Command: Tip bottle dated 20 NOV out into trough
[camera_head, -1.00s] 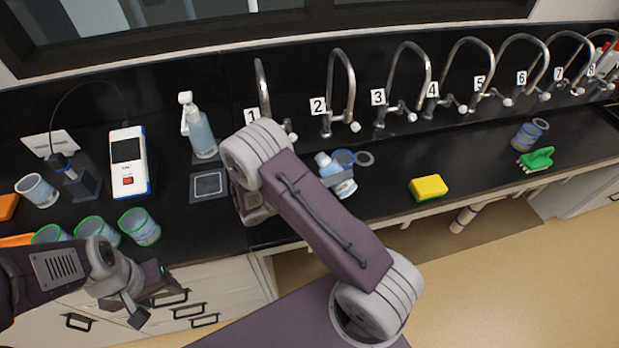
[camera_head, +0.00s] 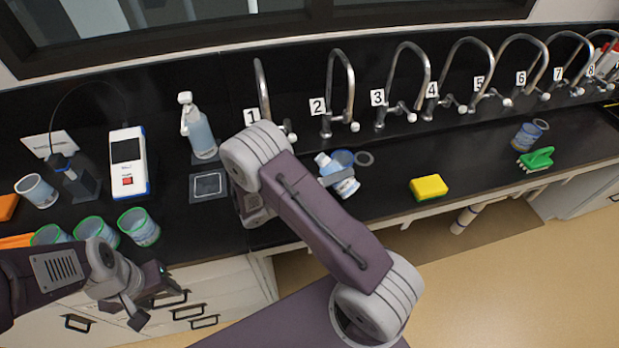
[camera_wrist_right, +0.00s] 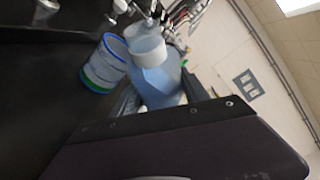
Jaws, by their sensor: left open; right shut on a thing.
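A translucent blue bottle with a white neck (camera_head: 323,160) is tilted, its neck toward the upper left, above the black worktop below the taps. In the right wrist view the bottle (camera_wrist_right: 160,85) is close up; its date is not legible. My right gripper (camera_head: 337,179) is shut on the bottle, largely hidden behind my right forearm in the head view. No stream from the bottle is visible. The long black trough strip (camera_head: 480,165) runs below the numbered taps; its depth is hard to tell. My left gripper (camera_head: 155,297) is open and empty at the lower left, in front of the cabinets.
A blue-rimmed cup (camera_wrist_right: 103,65) stands beside the bottle. Several green-rimmed cups (camera_head: 138,227), a meter (camera_head: 128,163) and a spray bottle (camera_head: 199,130) are on the left.

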